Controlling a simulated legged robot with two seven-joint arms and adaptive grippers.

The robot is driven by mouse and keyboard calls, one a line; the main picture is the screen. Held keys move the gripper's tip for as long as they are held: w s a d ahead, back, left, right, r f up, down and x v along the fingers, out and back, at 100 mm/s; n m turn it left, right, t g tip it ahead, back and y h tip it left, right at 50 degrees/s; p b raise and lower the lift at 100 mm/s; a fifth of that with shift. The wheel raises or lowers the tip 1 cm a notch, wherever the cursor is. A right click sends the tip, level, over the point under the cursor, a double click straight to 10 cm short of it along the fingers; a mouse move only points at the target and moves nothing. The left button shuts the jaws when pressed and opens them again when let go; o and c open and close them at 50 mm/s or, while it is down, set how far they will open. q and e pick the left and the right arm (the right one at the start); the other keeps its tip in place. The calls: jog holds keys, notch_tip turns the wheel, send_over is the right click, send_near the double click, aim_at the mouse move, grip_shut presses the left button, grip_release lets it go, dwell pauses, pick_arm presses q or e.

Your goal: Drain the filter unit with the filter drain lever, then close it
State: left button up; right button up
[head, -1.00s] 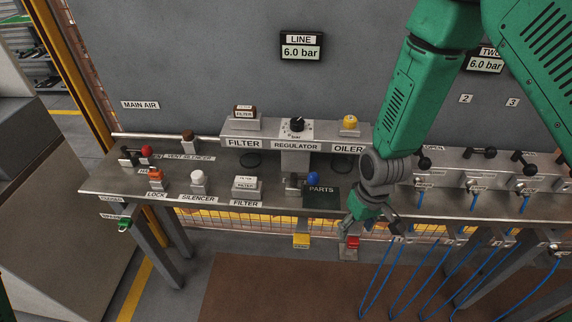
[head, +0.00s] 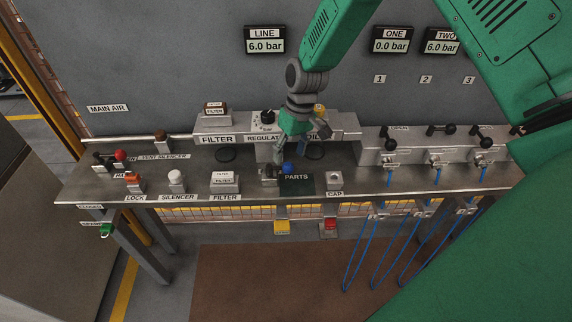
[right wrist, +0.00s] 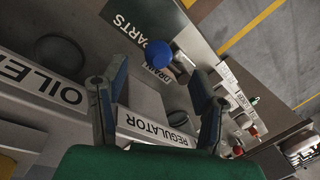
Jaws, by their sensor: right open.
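The filter unit (head: 217,139), labelled FILTER, is on the raised rail at the back of the bench, with a dark round bowl below it. A lever with a blue ball knob (head: 288,169) is by the PARTS tray; in the right wrist view the knob (right wrist: 158,53) is beside a DRAIN label. My right gripper (head: 300,146) is above and behind this knob, in front of the regulator. In the right wrist view its open, empty fingers (right wrist: 158,78) point toward the knob, apart from it. The lever's arm is mostly hidden. My left gripper is out of view.
The regulator (head: 265,122) and partly hidden oiler are close behind my gripper. A spare filter box (head: 224,184), silencer (head: 176,182) and red-knobbed valve (head: 120,156) stand left. Blue hoses hang at right.

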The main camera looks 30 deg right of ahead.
aim_at(287, 163)
jog(key=shift+a+f, duration=0.25)
jog(key=shift+f, duration=0.9)
jog(key=shift+a+f, duration=0.25)
jog(key=shift+f, duration=0.85)
